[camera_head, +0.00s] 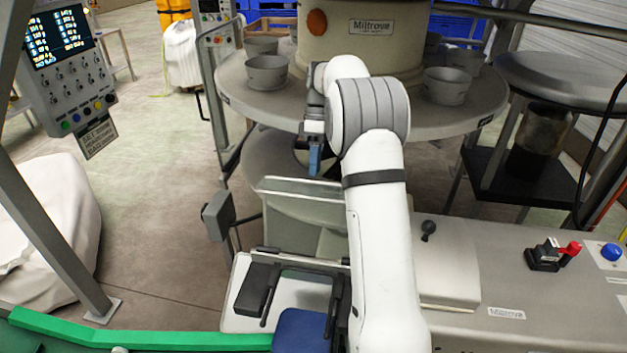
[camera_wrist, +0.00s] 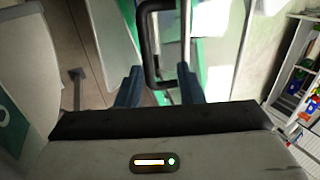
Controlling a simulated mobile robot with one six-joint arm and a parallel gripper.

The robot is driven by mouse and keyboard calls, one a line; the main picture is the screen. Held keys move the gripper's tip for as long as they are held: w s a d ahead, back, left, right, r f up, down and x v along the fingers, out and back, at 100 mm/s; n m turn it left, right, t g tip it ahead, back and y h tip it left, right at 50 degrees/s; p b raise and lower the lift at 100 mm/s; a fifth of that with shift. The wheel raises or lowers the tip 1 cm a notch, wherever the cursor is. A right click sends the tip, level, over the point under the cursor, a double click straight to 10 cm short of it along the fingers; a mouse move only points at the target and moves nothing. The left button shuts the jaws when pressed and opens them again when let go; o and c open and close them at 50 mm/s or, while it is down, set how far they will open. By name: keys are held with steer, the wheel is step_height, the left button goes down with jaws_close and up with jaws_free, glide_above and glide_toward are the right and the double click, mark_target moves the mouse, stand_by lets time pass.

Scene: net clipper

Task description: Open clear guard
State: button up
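My gripper (camera_head: 315,155) is above a pale, tilted panel (camera_head: 295,188) at the front of the machine, which looks like the clear guard. In the wrist view, my gripper (camera_wrist: 159,72) has its two blue fingers spread apart. A black C-shaped handle (camera_wrist: 147,45) stands just ahead of and between the fingertips, with its lower bend close to them. Pale see-through or glossy surfaces show behind the handle, and I cannot tell the guard's exact edges there. The handle cannot be made out in the head view. I see no finger clearly touching the handle.
A round table (camera_head: 245,92) with several grey bowls (camera_head: 266,73) stands behind my gripper. A control screen (camera_head: 60,40) is at the upper left. A green rail (camera_head: 150,335) runs along the front. A worktop with red and blue controls (camera_head: 570,250) is at right. Open floor lies left.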

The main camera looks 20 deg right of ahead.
steer(key=shift+v, duration=0.85)
steer(key=shift+c, duration=0.3)
